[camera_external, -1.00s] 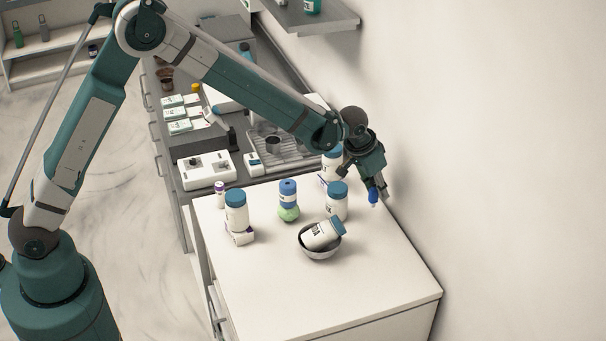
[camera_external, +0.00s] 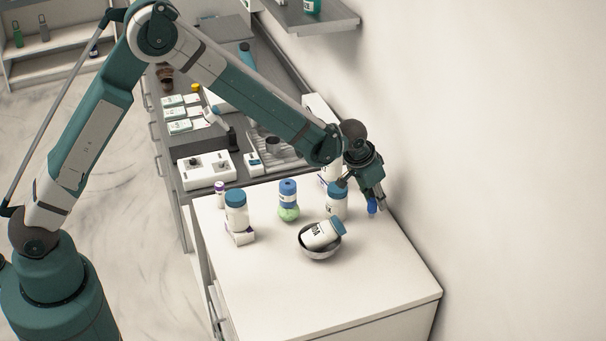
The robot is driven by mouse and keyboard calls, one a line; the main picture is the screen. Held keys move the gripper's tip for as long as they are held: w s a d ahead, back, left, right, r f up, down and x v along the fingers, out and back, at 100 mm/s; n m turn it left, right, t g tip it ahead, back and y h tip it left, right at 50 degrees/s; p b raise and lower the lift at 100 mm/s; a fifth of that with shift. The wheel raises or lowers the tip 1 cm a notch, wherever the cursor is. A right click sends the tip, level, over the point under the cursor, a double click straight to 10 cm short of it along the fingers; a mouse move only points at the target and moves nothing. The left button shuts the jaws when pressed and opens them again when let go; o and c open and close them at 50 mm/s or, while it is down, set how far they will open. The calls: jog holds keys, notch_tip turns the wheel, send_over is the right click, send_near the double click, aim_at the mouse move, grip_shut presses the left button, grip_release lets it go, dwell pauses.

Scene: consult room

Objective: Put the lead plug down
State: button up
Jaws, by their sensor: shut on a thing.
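The lead plug (camera_external: 372,206) is a small blue piece at the tips of my gripper (camera_external: 373,197). My gripper points down and is shut on it near the back right edge of the white cabinet top (camera_external: 380,275), close to the wall. The plug is at or just above the surface; I cannot tell whether it touches. Most of the fingers show, but the exact grip is too small to make out.
Left of my gripper stands a white bottle with a blue cap (camera_external: 337,203). A bowl (camera_external: 322,254) holds a tilted bottle (camera_external: 320,235). The front right is clear.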

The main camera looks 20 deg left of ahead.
jog(key=shift+f, duration=0.1)
jog(key=o, duration=0.9)
jog(key=shift+c, duration=0.2)
jog(key=v, duration=1.2)
dwell(0.6)
jog(key=shift+w, duration=0.1)
